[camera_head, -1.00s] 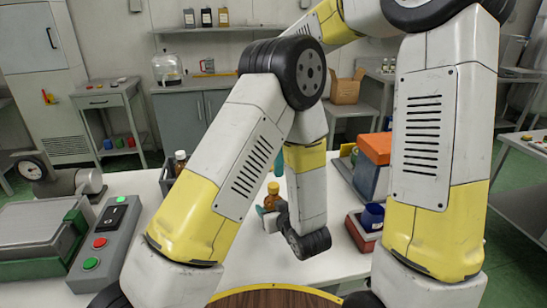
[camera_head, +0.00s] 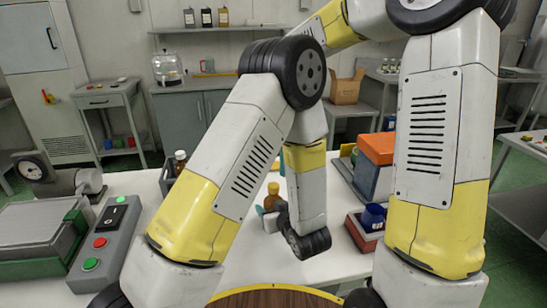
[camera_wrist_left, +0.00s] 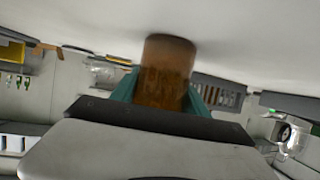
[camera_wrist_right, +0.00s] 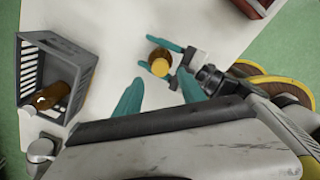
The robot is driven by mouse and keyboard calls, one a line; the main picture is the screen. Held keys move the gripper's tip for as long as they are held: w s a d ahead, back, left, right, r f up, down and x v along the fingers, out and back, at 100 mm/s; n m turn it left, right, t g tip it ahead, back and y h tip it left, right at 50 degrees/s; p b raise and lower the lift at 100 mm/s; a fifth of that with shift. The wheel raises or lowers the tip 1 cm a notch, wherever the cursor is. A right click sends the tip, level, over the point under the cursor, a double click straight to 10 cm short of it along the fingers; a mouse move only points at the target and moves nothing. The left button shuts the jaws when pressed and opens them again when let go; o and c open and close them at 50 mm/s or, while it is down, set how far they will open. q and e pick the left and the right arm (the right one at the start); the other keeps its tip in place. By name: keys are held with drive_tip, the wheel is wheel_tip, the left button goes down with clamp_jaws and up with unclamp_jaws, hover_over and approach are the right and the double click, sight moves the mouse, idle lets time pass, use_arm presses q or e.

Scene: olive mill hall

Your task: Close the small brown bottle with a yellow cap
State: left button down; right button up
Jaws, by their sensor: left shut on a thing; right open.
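The small brown bottle (camera_head: 271,203) stands upright at the white table, with the yellow cap (camera_head: 273,188) on its top. Whether the cap is screwed tight cannot be told. My left gripper (camera_head: 266,212) is shut on the bottle's body from the side. In the left wrist view the brown body (camera_wrist_left: 166,72) sits between teal fingers, and the cap is hidden. My right gripper (camera_wrist_right: 160,92) is open and empty, its fingers apart beside the bottle and cap (camera_wrist_right: 160,67).
A grey crate (camera_wrist_right: 58,48) holding another brown bottle (camera_wrist_right: 52,97) with a white cap stands to the left. A control box (camera_head: 103,240) and scale are at the table's left. A red box with a blue jar (camera_head: 373,215) is at the right. Table around the bottle is clear.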

sight(273, 184)
wheel_tip(273, 184, down, 6)
drive_tip(key=shift+f, duration=0.1)
idle(0.4)
clamp_jaws()
drive_tip(key=m, duration=0.7)
drive_tip(key=shift+m, duration=0.4)
drive_tip(key=m, duration=0.5)
drive_tip(key=shift+m, duration=0.4)
